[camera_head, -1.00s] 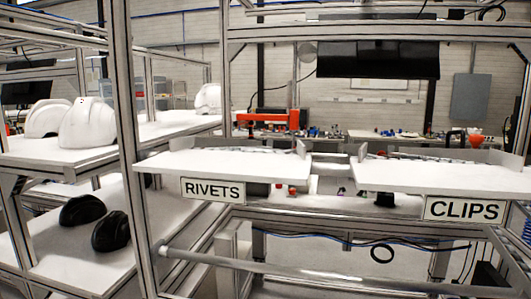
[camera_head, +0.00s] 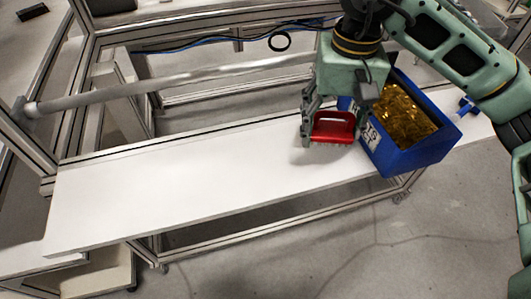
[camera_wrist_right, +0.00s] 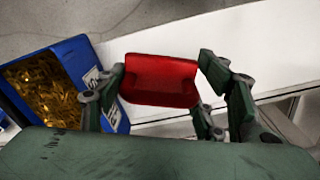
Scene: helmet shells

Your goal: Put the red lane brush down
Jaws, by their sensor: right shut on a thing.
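The red lane brush (camera_head: 334,128) is in my right gripper (camera_head: 322,122), over the white bench top (camera_head: 190,185), close to the left side of a blue bin. Its bristles point down, and I cannot tell whether they touch the surface. In the right wrist view the red brush (camera_wrist_right: 160,80) sits between the two fingers of the right gripper (camera_wrist_right: 162,85). My left gripper is in neither current view.
The blue bin (camera_head: 408,160), full of gold-coloured small parts, stands right beside the brush. A small blue object (camera_head: 467,105) lies right of the bin. The bench top to the left is clear. A grey rail (camera_head: 170,84) runs behind it.

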